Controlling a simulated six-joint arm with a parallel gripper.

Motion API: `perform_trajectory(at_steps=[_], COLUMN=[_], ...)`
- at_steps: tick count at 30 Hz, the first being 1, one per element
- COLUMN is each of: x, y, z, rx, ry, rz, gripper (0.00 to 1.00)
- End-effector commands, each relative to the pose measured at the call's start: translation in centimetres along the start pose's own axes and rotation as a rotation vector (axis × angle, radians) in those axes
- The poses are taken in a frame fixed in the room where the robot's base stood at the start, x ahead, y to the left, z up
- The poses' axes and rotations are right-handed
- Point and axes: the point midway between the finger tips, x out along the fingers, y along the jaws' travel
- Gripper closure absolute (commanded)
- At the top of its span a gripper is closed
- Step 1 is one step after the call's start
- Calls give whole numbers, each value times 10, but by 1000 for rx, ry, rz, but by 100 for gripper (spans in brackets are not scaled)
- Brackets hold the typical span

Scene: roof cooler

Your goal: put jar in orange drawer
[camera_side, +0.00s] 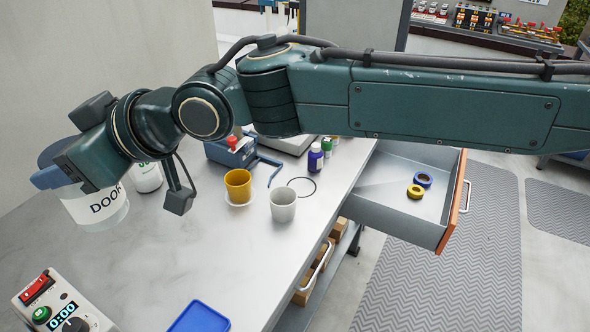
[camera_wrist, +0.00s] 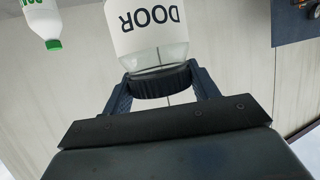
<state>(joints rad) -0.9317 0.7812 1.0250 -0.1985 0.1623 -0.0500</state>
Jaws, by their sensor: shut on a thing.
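The jar (camera_side: 97,208) is white with the label "DOOR" and a dark lid. In the side view it is at the left, over the grey table, and I cannot tell whether its base touches the table. My gripper (camera_side: 58,165) is at the jar's lid. In the wrist view my gripper (camera_wrist: 162,88) is shut on the dark lid of the jar (camera_wrist: 150,30), one finger on each side. The orange-fronted drawer (camera_side: 447,215) is pulled open at the right of the table. It holds a blue tape roll and a yellow tape roll.
A white bottle (camera_side: 146,178) with green marking stands close behind the jar. A yellow cup (camera_side: 238,187), a white cup (camera_side: 283,205) and a purple bottle (camera_side: 315,158) stand mid-table. A timer box (camera_side: 62,303) and blue tray (camera_side: 200,318) are at the front.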

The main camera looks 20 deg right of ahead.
Motion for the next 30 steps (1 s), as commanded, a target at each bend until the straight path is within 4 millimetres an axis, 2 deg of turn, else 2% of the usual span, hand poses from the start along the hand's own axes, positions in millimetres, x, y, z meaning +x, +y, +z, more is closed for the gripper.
perform_trajectory(at_steps=[1, 9, 14, 20, 23, 30], x=[-4, -13, -19, -31, -41, -81], y=[0, 0, 21, 52, 76, 147], z=[-9, -32, -26, -20, -15, 6], rx=[-1, 0, 23, 58, 83, 169], ry=[5, 5, 0, 0, 2, 2], rz=[0, 0, 54, 139, 203, 411], gripper=[76, 76, 76, 76, 76, 76])
